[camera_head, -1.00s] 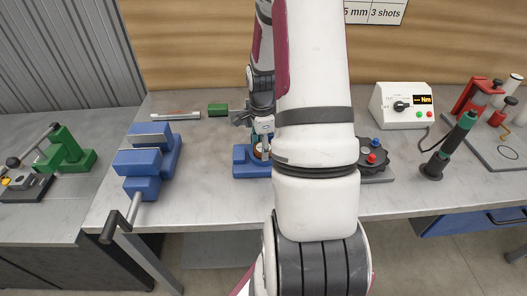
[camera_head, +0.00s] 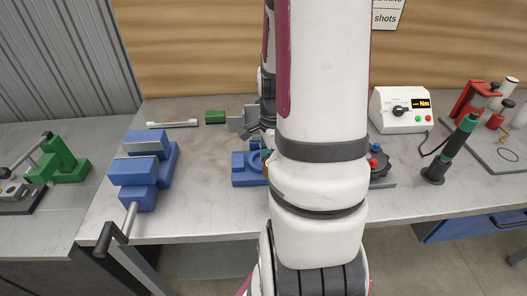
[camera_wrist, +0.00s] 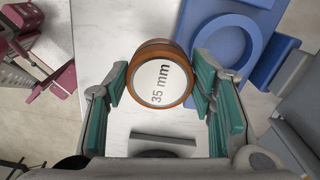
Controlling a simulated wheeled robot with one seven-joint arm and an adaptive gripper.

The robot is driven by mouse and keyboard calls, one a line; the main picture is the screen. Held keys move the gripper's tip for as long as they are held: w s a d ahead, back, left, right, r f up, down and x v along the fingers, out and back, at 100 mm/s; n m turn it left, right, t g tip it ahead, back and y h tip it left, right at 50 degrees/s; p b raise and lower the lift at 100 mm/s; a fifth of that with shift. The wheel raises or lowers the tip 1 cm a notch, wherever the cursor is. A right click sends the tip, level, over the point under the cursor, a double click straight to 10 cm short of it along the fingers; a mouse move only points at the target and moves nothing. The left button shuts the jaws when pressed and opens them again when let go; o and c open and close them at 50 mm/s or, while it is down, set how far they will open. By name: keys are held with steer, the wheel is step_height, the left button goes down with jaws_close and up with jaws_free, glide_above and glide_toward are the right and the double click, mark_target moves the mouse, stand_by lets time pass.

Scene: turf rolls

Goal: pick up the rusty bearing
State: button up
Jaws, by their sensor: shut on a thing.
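The bearing (camera_wrist: 160,75) is a short cylinder with a rusty brown outer band and a pale face marked "35 mm". My gripper (camera_wrist: 160,90) is shut on it, with a green-padded finger on each side, in the wrist view. The blue holder (camera_wrist: 267,62) with a round ring lies behind and to the right of the bearing. In the head view the blue holder (camera_head: 244,170) stands on the bench, partly hidden by my arm. The bearing and most of my gripper are hidden there. I cannot tell how high the bearing is above the bench.
A blue vise (camera_head: 140,175) with a crank stands left on the bench (camera_head: 205,195). A wrench (camera_head: 172,124) and a green block (camera_head: 215,117) lie behind. A torque meter (camera_head: 402,108), a dark-and-green tool (camera_head: 452,152) and a red-framed rig (camera_head: 474,97) stand right. Bench space left of the holder is clear.

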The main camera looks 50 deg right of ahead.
steer(key=s+a+p, duration=0.3)
steer(key=s+a, duration=0.1)
steer(key=s, duration=0.2)
steer(key=shift+s+r+p, duration=0.15)
steer(key=shift+r+p, duration=0.25)
steer(key=shift+a, duration=0.1)
